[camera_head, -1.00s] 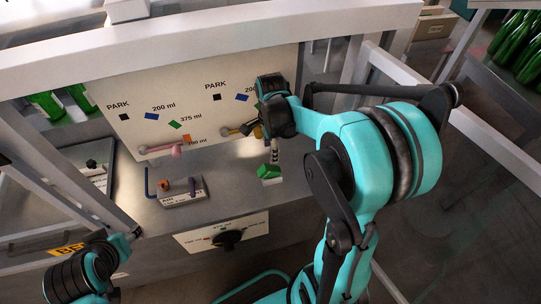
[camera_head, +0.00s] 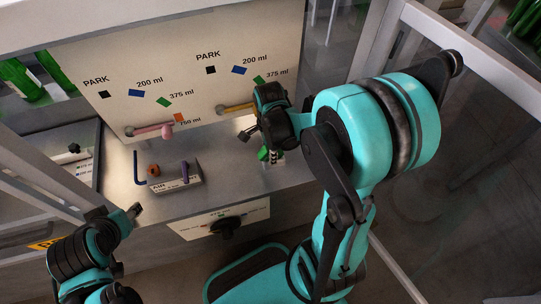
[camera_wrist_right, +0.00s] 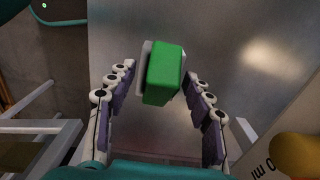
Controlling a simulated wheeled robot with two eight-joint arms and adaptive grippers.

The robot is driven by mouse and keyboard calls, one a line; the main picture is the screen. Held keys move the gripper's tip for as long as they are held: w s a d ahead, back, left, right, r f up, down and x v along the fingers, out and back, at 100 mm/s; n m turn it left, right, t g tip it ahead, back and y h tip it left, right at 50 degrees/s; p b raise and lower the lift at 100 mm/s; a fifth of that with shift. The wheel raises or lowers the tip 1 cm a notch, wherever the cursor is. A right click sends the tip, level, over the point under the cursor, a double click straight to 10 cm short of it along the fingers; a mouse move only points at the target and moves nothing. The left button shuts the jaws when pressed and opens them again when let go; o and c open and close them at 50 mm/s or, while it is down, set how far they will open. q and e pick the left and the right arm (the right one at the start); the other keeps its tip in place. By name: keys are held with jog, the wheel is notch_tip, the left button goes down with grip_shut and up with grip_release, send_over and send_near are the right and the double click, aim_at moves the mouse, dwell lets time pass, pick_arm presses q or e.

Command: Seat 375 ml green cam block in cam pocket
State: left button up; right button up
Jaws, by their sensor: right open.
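The green cam block (camera_head: 264,153) sits on the steel bench, partly hidden by my right gripper in the head view. In the right wrist view the green block (camera_wrist_right: 163,73) shows whole, with a pale piece beneath or behind it. My right gripper (camera_wrist_right: 160,82) is open, its purple-padded fingers on either side of the block with gaps on both sides. In the head view my right gripper (camera_head: 272,150) points down at the block. My left gripper (camera_head: 135,211) is at the lower left, away from the block; its jaws are too small to read. I cannot identify the cam pocket.
A small labelled stand (camera_head: 180,188) with orange and purple pieces is left of the block. A panel (camera_head: 200,75) with volume marks, a pink lever (camera_head: 153,132) and a yellow lever (camera_head: 237,108) rises behind. A black knob (camera_head: 226,228) is on the bench front.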

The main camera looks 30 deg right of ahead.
grip_shut()
